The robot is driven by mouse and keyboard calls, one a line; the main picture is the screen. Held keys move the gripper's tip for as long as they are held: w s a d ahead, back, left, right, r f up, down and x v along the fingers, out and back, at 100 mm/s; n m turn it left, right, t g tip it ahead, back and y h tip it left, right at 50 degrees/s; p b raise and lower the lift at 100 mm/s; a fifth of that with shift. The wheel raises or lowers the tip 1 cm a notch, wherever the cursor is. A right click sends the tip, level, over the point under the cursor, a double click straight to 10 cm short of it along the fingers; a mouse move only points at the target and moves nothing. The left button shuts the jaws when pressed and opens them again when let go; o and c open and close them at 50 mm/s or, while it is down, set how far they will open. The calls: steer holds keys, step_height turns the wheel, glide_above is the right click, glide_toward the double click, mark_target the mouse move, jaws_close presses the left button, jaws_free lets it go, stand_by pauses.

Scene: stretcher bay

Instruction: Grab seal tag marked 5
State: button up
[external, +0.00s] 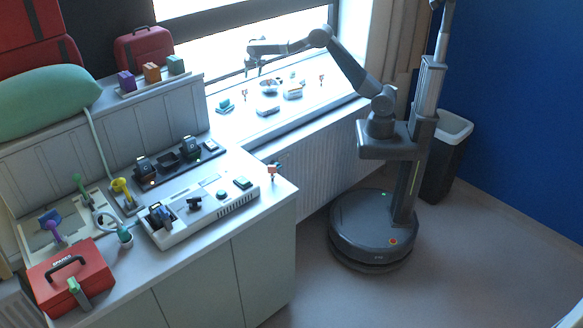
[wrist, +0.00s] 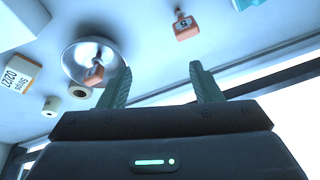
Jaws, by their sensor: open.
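The seal tag marked 5 (wrist: 186,27) is an orange tag with a dark top, at the upper middle of the wrist view. My gripper (wrist: 160,82) is open and empty, its two green fingers apart, and the tag lies beyond the fingertips, untouched. In the external view my gripper (external: 252,66) hangs above the bright window sill. Small red tags stand on the sill to the left (external: 244,94) and right (external: 321,79) of a bowl; their marks are too small to read there. Another orange tag (wrist: 95,74) lies in the bowl, its mark unreadable.
The shiny bowl (wrist: 72,62) is left of my fingers in the wrist view. The window frame (wrist: 285,78) is close on the right. A cluttered counter (external: 273,207) stands left of the sill.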

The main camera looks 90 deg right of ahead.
mark_target(245, 89)
steer(key=w+a+r+n+t+b, duration=0.1)
steer(key=a+n, duration=0.3)
steer(key=x, duration=0.2)
steer(key=p+x, duration=0.1)
steer(key=x, duration=0.5)
steer(key=shift+w+d, duration=0.25)
steer(key=shift+w, duration=0.15)
steer(key=shift+h, duration=0.3)
steer(key=shift+p+x, duration=1.2)
steer(key=shift+x, duration=1.4)
steer(key=shift+w+a, duration=0.1)
steer(key=c, duration=1)
